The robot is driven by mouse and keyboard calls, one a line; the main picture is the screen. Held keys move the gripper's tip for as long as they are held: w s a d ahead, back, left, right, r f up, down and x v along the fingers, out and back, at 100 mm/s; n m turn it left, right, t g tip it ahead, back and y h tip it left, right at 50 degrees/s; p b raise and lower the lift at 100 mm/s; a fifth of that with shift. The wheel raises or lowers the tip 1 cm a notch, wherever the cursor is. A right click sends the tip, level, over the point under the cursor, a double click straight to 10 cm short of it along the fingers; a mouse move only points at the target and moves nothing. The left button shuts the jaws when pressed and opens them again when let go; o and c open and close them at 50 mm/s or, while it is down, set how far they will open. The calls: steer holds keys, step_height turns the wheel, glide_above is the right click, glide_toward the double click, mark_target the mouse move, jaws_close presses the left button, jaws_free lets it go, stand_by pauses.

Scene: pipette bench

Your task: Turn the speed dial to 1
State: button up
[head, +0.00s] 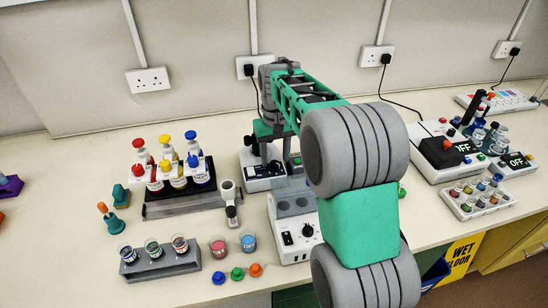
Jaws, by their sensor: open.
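A white bench unit (293,240) stands at the front middle of the bench. Its top has round wells, and its front panel has a black switch and a dark round dial (308,230). The dial's marks are too small to read, so I cannot tell its setting. My gripper (272,150) hangs at the end of my arm, behind and to the left of the dial, over or in front of a white instrument (262,178). It is open and apart from the dial. My arm hides part of the unit's right side and the bench behind it.
In front are a grey vial block (162,265), small beakers (248,243) and coloured caps (237,273). To the right are a white machine (440,150) and a vial tray (465,212).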

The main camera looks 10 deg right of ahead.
steer(key=shift+f, duration=0.8)
steer(key=shift+c, duration=0.2)
jaws_close()
